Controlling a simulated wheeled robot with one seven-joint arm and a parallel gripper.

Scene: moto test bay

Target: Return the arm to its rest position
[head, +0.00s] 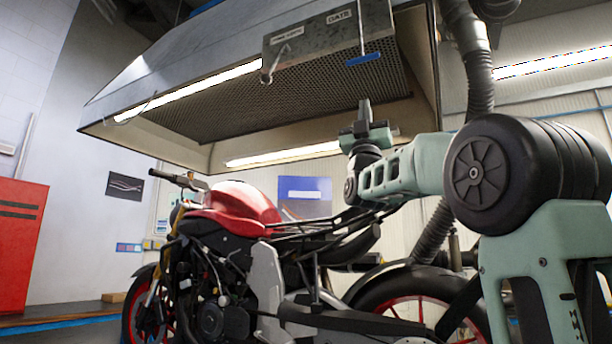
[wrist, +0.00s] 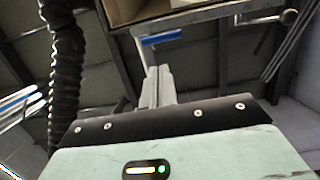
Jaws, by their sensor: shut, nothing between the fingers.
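My arm, pale green with black joints, reaches in from the right in the head view. My gripper (head: 364,106) points upward under the extraction hood (head: 250,120), above the rear of the motorcycle. Its fingers are shut with nothing between them. The closed fingers also show in the wrist view (wrist: 156,74), pointing up. A blue pull handle (head: 363,59) hangs from the hood above the gripper, apart from it in the head view. The blue handle shows beyond the fingertips in the wrist view (wrist: 163,38).
A red motorcycle (head: 236,203) stands below the arm. A grey box with a small lever (head: 268,70) is on the hood's front edge. A black ribbed hose (head: 472,60) hangs at the right, close to the arm. A red cabinet (head: 20,240) stands far left.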

